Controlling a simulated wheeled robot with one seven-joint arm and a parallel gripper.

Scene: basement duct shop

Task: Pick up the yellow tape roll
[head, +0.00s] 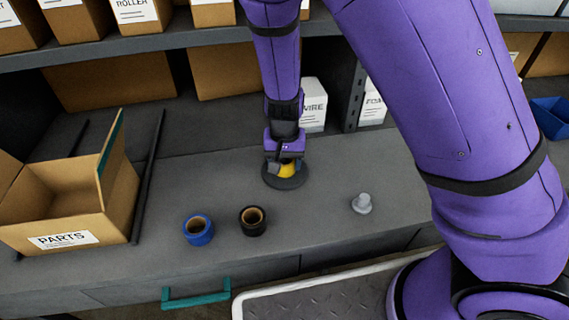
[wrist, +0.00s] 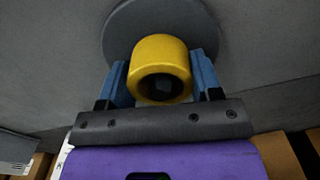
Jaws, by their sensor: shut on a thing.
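The yellow tape roll (wrist: 158,52) is between the two blue fingers of my gripper (wrist: 160,82) in the wrist view, with its hole facing the camera. My gripper is shut on it. In the head view my gripper (head: 286,164) points down at the counter, and a bit of the yellow tape roll (head: 287,171) shows below it, partly hidden by the gripper. A dark grey round disc (head: 284,184) lies under the roll on the counter. I cannot tell whether the roll touches the disc.
A blue tape roll (head: 198,229) and a black tape roll (head: 253,220) stand in front on the counter (head: 320,215). A grey knobbed piece (head: 362,203) is to the right. An open cardboard box (head: 70,205) is at left, beside a dark rod (head: 148,175). White boxes (head: 313,104) stand behind.

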